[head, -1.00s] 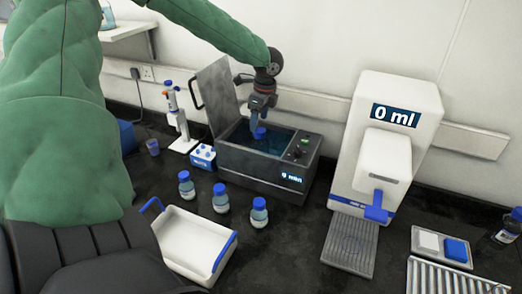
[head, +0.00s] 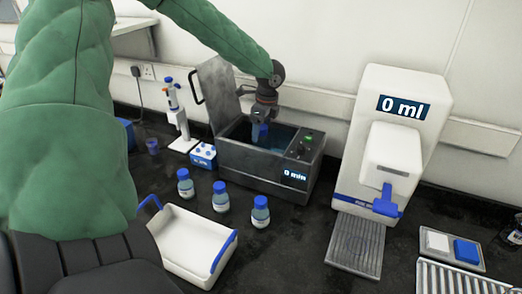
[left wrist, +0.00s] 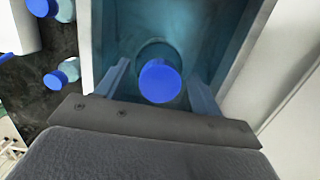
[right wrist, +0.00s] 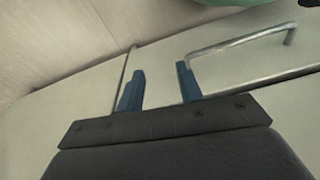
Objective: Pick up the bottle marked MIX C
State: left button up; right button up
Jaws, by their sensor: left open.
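A bottle with a round blue cap (left wrist: 159,81) stands in the water bath (head: 238,158), whose lid is up. My left gripper (head: 260,132) reaches down into the bath; in the left wrist view its open fingers are on either side of the cap, with gaps. Its label is hidden from above. Three more blue-capped bottles stand on the bench in front of the bath: left (head: 185,184), middle (head: 220,197) and right (head: 260,212). Their labels are too small to read, so I cannot tell which is MIX C. My right gripper (right wrist: 160,82) is open and empty.
A white tray with blue handles (head: 190,240) lies in front of the bottles. A blue rack (head: 203,156) and pipette stand (head: 181,125) are left of the bath. A white dispenser (head: 400,130) reading 0 ml stands right. A metal handle (right wrist: 245,40) is near my right gripper.

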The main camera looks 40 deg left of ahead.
pick_arm(q)
jog(key=shift+f, duration=0.1)
grip_shut()
dwell(0.3)
jog(key=shift+s, duration=0.1)
